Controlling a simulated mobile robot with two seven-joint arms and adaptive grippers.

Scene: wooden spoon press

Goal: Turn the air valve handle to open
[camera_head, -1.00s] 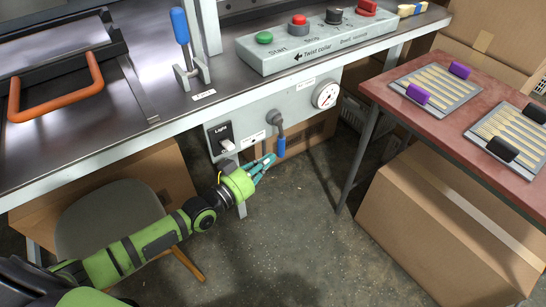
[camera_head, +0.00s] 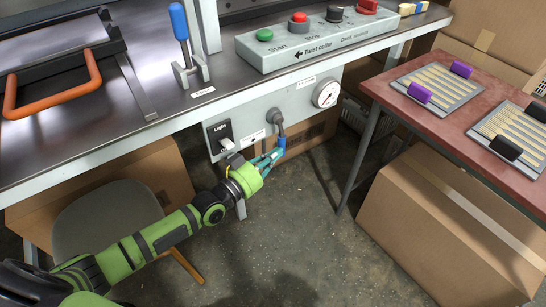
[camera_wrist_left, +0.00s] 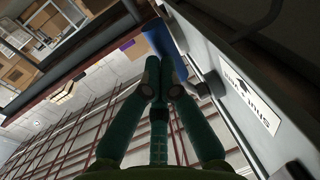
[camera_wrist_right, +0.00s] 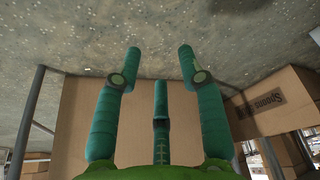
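The air valve handle (camera_head: 281,142) is a blue grip hanging down from a grey valve fitting (camera_head: 277,117) on the front panel under the bench. My left gripper (camera_head: 278,154) is at the handle, its teal fingers covering the grip's lower part. The exact contact is partly hidden. My right gripper (camera_wrist_right: 159,55) shows only in its wrist view, open and empty, its fingers spread.
A light switch (camera_head: 223,137) is left of the valve, and a pressure gauge (camera_head: 326,94) is to its right. The bench edge overhangs the valve. A red side table (camera_head: 440,120) and a cardboard box (camera_head: 450,230) stand at the right. The floor below is clear.

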